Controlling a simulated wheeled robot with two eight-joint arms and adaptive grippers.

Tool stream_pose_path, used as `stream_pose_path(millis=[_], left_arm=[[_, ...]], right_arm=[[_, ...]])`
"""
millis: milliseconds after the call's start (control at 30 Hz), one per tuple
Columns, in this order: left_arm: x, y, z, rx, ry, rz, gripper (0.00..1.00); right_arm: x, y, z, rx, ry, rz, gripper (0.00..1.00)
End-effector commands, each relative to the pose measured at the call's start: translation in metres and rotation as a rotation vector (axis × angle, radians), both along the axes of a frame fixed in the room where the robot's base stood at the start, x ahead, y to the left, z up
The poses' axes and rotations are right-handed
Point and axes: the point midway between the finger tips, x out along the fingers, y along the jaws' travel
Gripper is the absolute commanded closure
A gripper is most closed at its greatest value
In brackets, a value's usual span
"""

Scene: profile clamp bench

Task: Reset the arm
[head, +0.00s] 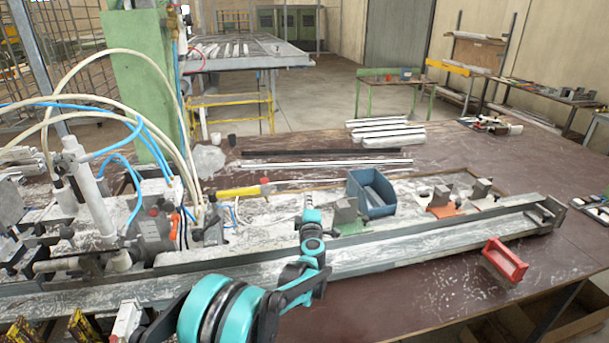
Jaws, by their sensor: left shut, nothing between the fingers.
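My left arm, teal and black, comes in from the bottom left and reaches up over the long metal profile rail (400,252) of the clamp bench. My left gripper (309,199) is at its far end, small in the picture, pointing away from me. Its fingers are shut and hold nothing. It appears just left of a grey metal block on a green base (346,211) and of a blue bin (371,194); whether it touches the block cannot be told. My right gripper is not in view.
A red part (505,261) lies on the brown table (440,290) at the right front. Clamp blocks with an orange base (444,210) stand right of the bin. A machine with hoses (100,210) fills the left. White profiles (385,131) lie behind; the table's right side is mostly clear.

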Motion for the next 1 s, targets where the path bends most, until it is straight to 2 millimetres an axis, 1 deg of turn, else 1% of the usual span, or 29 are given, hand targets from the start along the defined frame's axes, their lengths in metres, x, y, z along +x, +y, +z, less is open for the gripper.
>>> stream_pose_path(millis=[33, 67, 100, 167, 200, 267, 300, 367, 400, 467, 500, 567, 600, 667, 700, 767, 800, 867, 900, 1000], left_arm=[[-0.006, 0.002, 0.015, 0.028, -0.011, -0.020, 1.00], [-0.010, 0.003, 0.026, 0.052, -0.018, -0.037, 1.00], [-0.018, 0.003, 0.043, 0.092, -0.029, -0.066, 1.00], [-0.034, 0.002, 0.068, 0.164, -0.043, -0.121, 1.00], [-0.047, 0.002, 0.084, 0.219, -0.048, -0.162, 1.00], [-0.068, 0.000, 0.102, 0.303, -0.048, -0.225, 1.00], [-0.084, 0.000, 0.111, 0.359, -0.042, -0.265, 1.00], [-0.109, -0.001, 0.120, 0.444, -0.025, -0.326, 1.00], [-0.127, 0.000, 0.123, 0.501, -0.008, -0.364, 1.00], [-0.155, 0.003, 0.123, 0.584, 0.025, -0.419, 1.00], [-0.174, 0.005, 0.119, 0.639, 0.052, -0.456, 1.00], [-0.205, 0.011, 0.111, 0.721, 0.101, -0.505, 1.00], [-0.226, 0.016, 0.103, 0.774, 0.140, -0.539, 1.00], [-0.258, 0.026, 0.088, 0.850, 0.205, -0.582, 1.00], [-0.280, 0.034, 0.076, 0.901, 0.252, -0.610, 1.00], [-0.314, 0.048, 0.055, 0.972, 0.333, -0.648, 1.00], [-0.337, 0.059, 0.041, 1.017, 0.390, -0.669, 1.00], [-0.370, 0.076, 0.019, 1.079, 0.479, -0.696, 1.00], [-0.391, 0.087, 0.005, 1.115, 0.537, -0.710, 1.00], [-0.435, 0.114, -0.026, 1.185, 0.670, -0.732, 1.00]], right_arm=[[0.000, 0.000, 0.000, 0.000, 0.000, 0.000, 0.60], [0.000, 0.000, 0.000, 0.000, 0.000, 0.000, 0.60], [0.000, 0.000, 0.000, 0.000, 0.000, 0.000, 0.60], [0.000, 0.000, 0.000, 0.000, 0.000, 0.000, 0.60], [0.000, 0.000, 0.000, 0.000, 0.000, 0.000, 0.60], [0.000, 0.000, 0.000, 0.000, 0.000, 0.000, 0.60], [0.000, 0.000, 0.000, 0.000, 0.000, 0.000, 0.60], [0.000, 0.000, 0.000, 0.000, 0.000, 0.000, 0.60], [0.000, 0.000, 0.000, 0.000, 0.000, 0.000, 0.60], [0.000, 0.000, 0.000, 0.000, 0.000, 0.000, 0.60], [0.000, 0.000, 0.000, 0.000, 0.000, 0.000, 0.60], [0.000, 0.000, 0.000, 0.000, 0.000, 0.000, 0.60], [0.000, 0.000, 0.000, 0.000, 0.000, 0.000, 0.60], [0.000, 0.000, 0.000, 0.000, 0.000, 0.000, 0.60], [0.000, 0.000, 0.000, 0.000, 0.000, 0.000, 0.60], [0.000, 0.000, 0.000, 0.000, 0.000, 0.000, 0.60], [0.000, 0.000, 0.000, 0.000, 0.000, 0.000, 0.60], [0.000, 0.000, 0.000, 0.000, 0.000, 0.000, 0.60], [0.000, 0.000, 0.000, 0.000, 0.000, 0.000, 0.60], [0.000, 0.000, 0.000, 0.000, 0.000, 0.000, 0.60]])
